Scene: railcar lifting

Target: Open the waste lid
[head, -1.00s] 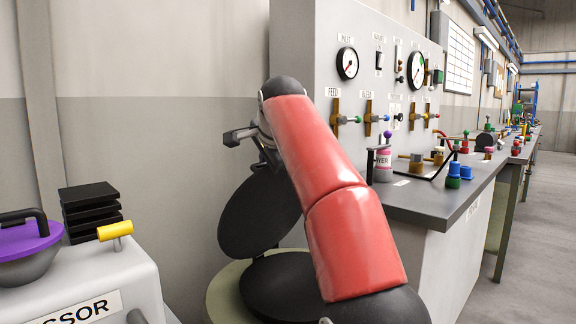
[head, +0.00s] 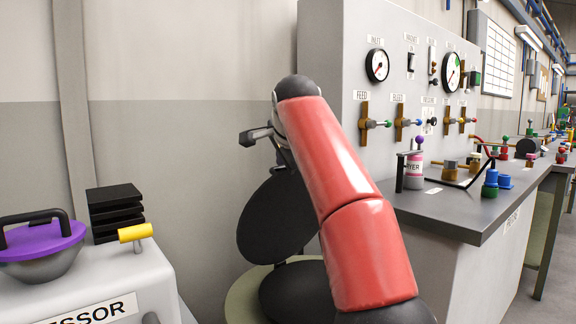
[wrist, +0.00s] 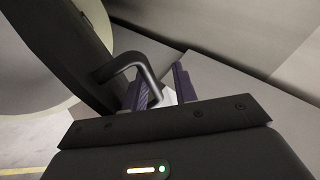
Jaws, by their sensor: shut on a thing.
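The waste lid (head: 275,222) is a dark round disc, tilted up steeply above its bin (head: 238,298) in the head view. In the wrist view the lid (wrist: 62,45) is a dark slab at the upper left, with a bent dark bar handle (wrist: 126,66). My gripper (wrist: 158,90) is shut on the lid's handle, whose end runs between the dark fingers. In the head view my red arm hides the fingers and part of the lid and bin opening.
A panel with gauges and valves (head: 385,110) stands behind a grey counter (head: 470,220) on the right. At the left are a grey machine (head: 100,280) with a yellow-handled lever (head: 136,232), a purple-lidded bowl (head: 45,240) and stacked black trays (head: 115,212). Wall lies behind the lid.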

